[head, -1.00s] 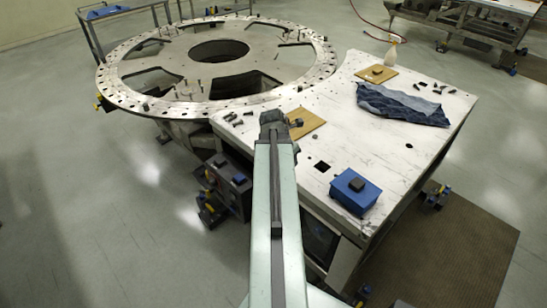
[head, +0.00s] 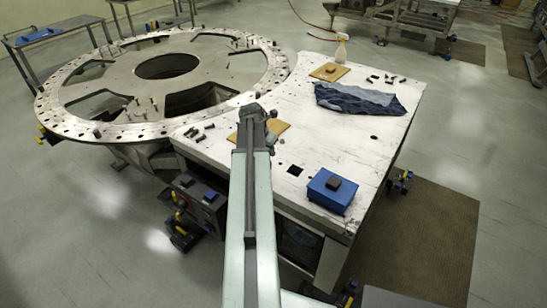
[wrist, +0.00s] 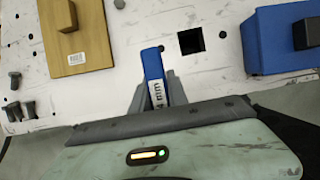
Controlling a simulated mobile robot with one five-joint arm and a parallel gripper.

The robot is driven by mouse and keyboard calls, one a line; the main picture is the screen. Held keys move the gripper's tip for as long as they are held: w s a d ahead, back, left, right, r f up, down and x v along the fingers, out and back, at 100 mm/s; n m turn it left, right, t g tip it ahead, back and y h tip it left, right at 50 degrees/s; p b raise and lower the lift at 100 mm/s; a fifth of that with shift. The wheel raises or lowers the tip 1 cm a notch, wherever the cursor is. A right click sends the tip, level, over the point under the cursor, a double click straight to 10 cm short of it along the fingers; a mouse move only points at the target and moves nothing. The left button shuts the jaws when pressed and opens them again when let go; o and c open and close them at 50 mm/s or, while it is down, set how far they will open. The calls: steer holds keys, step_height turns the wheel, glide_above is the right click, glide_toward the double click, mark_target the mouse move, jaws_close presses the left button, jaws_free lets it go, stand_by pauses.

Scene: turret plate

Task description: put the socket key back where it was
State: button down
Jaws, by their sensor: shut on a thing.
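The socket key (wrist: 152,64) shows in the wrist view as a blue bar with a white label reading "mm"; its other digits are partly hidden. My gripper (wrist: 155,88) is shut on it, with a grey finger on each side. In the head view my gripper (head: 256,112) is over the white table near a wooden board, and the key cannot be made out there. The key's lower part is hidden behind my wrist.
The white table (head: 340,150) has a square hole (wrist: 191,41) and a blue box (head: 331,191) with a dark knob. A wooden block (wrist: 80,38) and several bolts (wrist: 20,110) are near. Denim cloth (head: 355,98) lies at the back. A round turret plate (head: 105,131) adjoins left.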

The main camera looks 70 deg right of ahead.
steer(key=b+x, duration=0.2)
steer(key=x, duration=0.1)
steer(key=b+x, duration=0.2)
steer(key=shift+s+d+r, duration=0.15)
steer(key=shift+s+d, duration=0.2)
steer(key=shift+d, duration=0.05)
steer(key=shift+r, duration=0.25)
steer(key=shift+f, duration=0.15)
steer(key=c, duration=1.3)
jaws_free()
